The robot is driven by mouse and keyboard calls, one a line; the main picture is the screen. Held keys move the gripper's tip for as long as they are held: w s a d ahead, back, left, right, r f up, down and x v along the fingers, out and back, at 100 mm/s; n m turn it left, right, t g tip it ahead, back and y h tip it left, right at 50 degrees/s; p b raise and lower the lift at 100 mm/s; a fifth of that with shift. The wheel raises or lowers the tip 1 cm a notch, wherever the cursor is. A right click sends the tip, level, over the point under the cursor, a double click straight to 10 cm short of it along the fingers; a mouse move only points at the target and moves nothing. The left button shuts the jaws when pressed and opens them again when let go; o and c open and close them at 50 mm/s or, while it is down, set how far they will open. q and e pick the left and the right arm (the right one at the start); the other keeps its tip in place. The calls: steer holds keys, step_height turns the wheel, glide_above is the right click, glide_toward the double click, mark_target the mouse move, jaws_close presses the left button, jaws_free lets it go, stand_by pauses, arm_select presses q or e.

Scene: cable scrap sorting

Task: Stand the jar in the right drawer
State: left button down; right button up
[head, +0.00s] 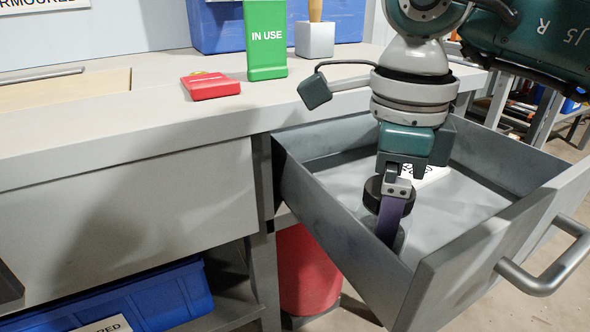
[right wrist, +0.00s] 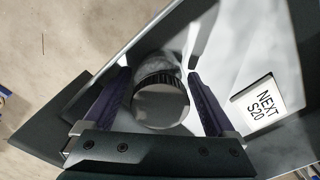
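The jar (head: 372,195) has a dark round lid and is inside the open right drawer (head: 483,232), near its front left corner. In the right wrist view the jar (right wrist: 160,104) shows from above, lid towards the camera. My right gripper (head: 392,225) points down, with one purple finger on each side of the jar. In the right wrist view the fingers (right wrist: 160,85) are close to the lid's sides; whether they press on it is unclear. The jar's base is mostly hidden by a finger, so I cannot tell if it touches the drawer floor. My left gripper is not in view.
A white card (right wrist: 265,103) reading NEXT S20 lies on the drawer floor. The drawer walls stand close to my gripper. On the bench are a green IN USE sign (head: 265,40), a red block (head: 210,86) and a grey block (head: 314,40). A red bin (head: 305,270) stands below.

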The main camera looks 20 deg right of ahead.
steer(key=shift+o, duration=0.5)
steer(key=shift+r+p, duration=0.35)
steer(key=shift+r, duration=0.2)
step_height(320, 180, up, 11)
steer(key=p, duration=0.3)
steer(key=shift+r+p, duration=0.1)
steer(key=shift+p, duration=0.2)
